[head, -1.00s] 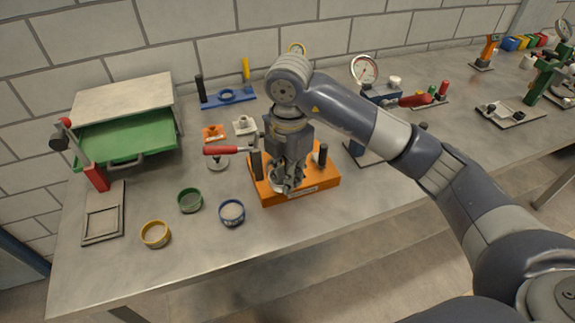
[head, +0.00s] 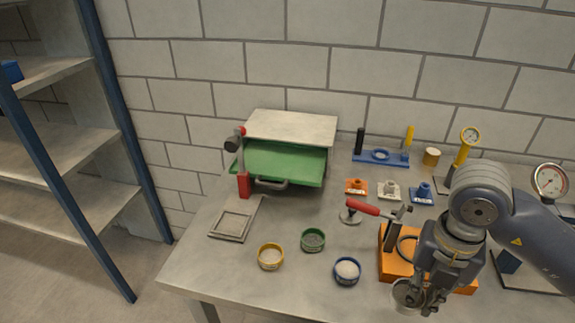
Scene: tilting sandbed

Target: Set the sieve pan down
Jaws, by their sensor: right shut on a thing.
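My right gripper (head: 428,302) points down and is shut on a small grey metal pan (head: 403,298), round and open at the top. The pan is at the front left corner of the orange stand (head: 392,266), near the table's front edge. I cannot tell whether its underside touches anything. The stand carries a dark ring (head: 407,246) and black posts, partly hidden by my gripper. My left gripper is not in view.
Yellow (head: 271,265), green (head: 313,248) and blue-rimmed (head: 347,280) round cups, with grey contents, stand on the grey table (head: 215,270). A square frame (head: 235,220) and a green tilting tray (head: 283,165) are at left. A red-handled tool (head: 363,207) lies near the stand.

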